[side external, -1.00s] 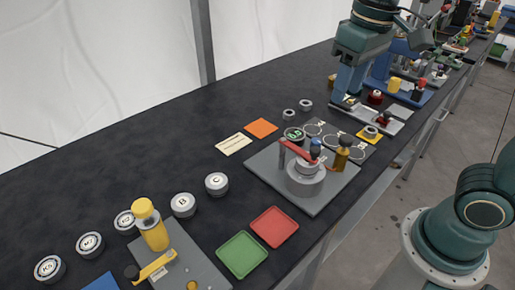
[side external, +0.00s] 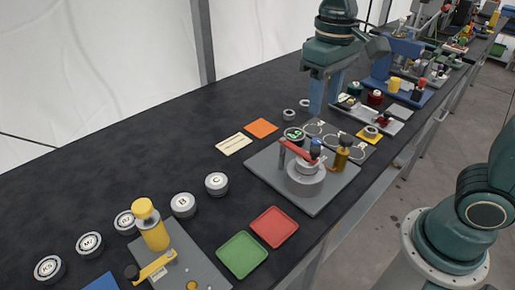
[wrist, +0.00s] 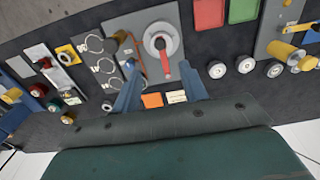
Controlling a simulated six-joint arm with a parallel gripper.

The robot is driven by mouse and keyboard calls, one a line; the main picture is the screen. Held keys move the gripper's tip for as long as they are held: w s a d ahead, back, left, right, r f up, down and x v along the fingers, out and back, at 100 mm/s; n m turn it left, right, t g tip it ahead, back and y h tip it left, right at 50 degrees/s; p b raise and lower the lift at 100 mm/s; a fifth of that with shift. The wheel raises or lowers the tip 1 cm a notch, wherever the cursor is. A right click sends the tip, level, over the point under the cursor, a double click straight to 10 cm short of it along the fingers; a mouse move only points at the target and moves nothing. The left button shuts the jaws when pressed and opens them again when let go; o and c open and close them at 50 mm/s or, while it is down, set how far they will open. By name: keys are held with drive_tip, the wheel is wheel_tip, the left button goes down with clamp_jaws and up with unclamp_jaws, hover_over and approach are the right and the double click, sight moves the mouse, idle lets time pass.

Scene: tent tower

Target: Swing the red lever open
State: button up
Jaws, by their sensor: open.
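The red lever (side external: 294,150) lies over the top of a round grey fixture (side external: 305,184) on a grey plate (side external: 318,203). In the wrist view the red lever (wrist: 165,62) shows ahead of the fingers, beside the pale round fixture (wrist: 162,40). My gripper (side external: 325,110) points down, above and behind the fixture plate, apart from the lever. In the wrist view its two blue fingers (wrist: 160,88) are spread wide with nothing between them.
A brass-and-black post (side external: 343,152) stands close to the right of the lever. An orange square (side external: 261,128) and a cream card (side external: 234,144) lie to the left. Red (side external: 274,227) and green (side external: 242,255) trays sit in front. The dark table at left is mostly clear.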

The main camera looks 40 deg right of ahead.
sight(316, 149)
wheel_tip(316, 149, down, 11)
drive_tip(key=shift+f, duration=0.15)
idle(0.4)
clamp_jaws()
